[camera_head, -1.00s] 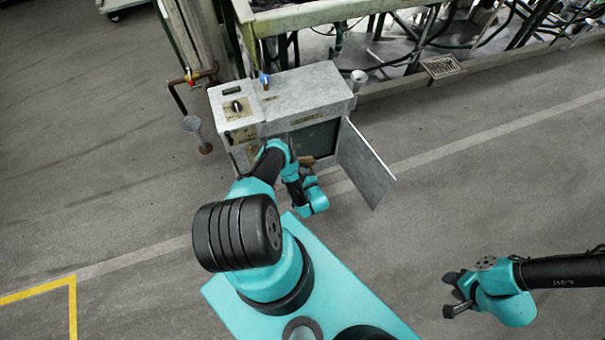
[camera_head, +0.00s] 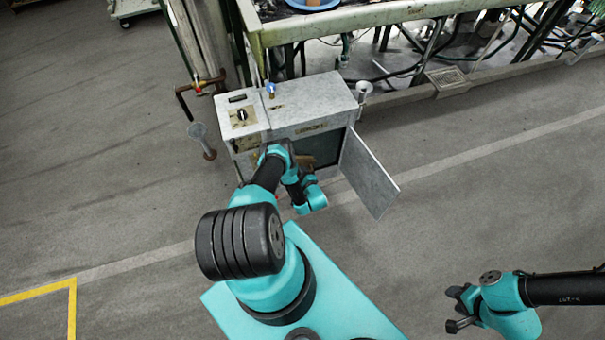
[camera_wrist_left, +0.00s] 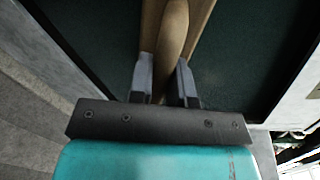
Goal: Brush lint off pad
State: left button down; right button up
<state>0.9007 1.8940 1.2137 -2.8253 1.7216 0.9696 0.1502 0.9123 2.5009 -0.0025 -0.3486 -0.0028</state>
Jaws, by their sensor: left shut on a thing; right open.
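My left gripper (camera_wrist_left: 164,82) is shut on the wooden handle of a brush (camera_wrist_left: 174,28) in the left wrist view. Its bristles are out of sight. Behind the brush is a dark green pad (camera_wrist_left: 232,50), set in the opening of a grey cabinet. In the head view the pad (camera_head: 322,148) shows partly behind my left arm, with a bit of the brown brush (camera_head: 308,160) before it. No lint can be made out on the pad. My right gripper (camera_head: 457,308) is open and empty above the floor at the lower right.
The grey metal cabinet (camera_head: 310,105) has its door (camera_head: 368,172) swung open to the right. A pipe with a valve (camera_head: 198,88) stands to its left. A machine frame (camera_head: 350,28) with hoses stands behind. The floor (camera_head: 480,200) at the right is clear.

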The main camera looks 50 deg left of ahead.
aim_at(312, 161)
pick_arm(q)
jog(key=shift+x, duration=0.9)
dwell(0.8)
jog(key=shift+w+r, duration=0.15)
jog(key=shift+w+d, duration=0.4)
jog(key=shift+w, duration=0.25)
jog(key=shift+w+d, duration=0.4)
jog(key=shift+w, duration=0.25)
jog(key=shift+w, duration=0.1)
jog(key=shift+w+d, duration=0.2)
jog(key=shift+w, duration=0.5)
jog(key=shift+w+d, duration=0.25)
jog(key=shift+w, duration=0.5)
jog(key=shift+w, duration=0.2)
jog(key=shift+w+d, duration=0.35)
jog(key=shift+w, duration=0.25)
jog(key=shift+w+d, duration=0.4)
jog(key=shift+w, duration=0.2)
